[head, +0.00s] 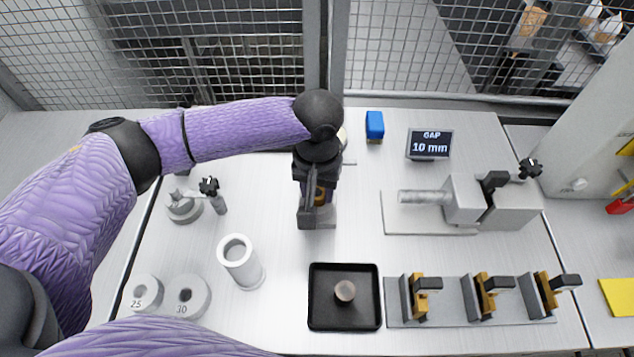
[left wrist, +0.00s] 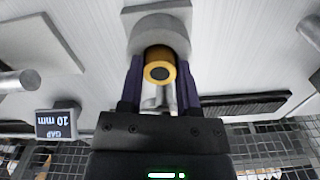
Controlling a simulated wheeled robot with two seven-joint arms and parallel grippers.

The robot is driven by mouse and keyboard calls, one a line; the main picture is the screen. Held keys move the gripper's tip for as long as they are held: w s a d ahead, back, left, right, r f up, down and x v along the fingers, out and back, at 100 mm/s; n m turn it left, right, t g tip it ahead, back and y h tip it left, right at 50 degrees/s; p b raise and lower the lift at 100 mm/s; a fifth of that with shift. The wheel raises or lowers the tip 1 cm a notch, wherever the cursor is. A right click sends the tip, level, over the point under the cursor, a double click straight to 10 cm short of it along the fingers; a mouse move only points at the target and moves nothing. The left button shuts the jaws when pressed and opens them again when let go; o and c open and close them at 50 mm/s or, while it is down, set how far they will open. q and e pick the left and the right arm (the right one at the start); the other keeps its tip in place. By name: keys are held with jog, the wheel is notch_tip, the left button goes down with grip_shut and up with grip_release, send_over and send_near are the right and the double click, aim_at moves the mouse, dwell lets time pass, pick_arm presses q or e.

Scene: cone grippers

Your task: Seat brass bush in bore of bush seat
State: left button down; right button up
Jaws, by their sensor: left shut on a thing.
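The brass bush (left wrist: 160,54) shows in the left wrist view as a yellow ring with a dark centre, between the two fingers of my left gripper (left wrist: 160,92). In the head view the left gripper (head: 317,212) points down at mid-table, shut on the bush, with a little brass (head: 320,195) showing. The grey bush seat (left wrist: 160,20) lies just beyond the bush in the wrist view, round on a squarish base. Part of the seat (head: 324,218) shows behind the gripper in the head view. Its bore is hidden; I cannot tell whether the bush has entered it. My right gripper is out of view.
A black tray (head: 318,318) with a small round piece (head: 345,291) stands in front. A grey tube (head: 241,263) stands left, a vise-like fixture (head: 470,203) right. A rack (head: 450,316) of clamps is front right. A gap display (head: 429,144) and blue block (head: 374,125) stand behind.

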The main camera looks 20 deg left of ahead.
aim_at(317, 193)
pick_arm(q)
jog(key=shift+c, duration=1.5)
grip_release()
jog(key=shift+w+r+b, duration=0.1)
jog(key=shift+r+b, duration=0.2)
jog(key=shift+r, duration=0.15)
notch_tip(317, 193, up, 12)
jog(key=p, duration=0.4)
jog(key=shift+r+p, duration=0.2)
jog(key=shift+p, duration=0.2)
jog(key=shift+f, duration=0.1)
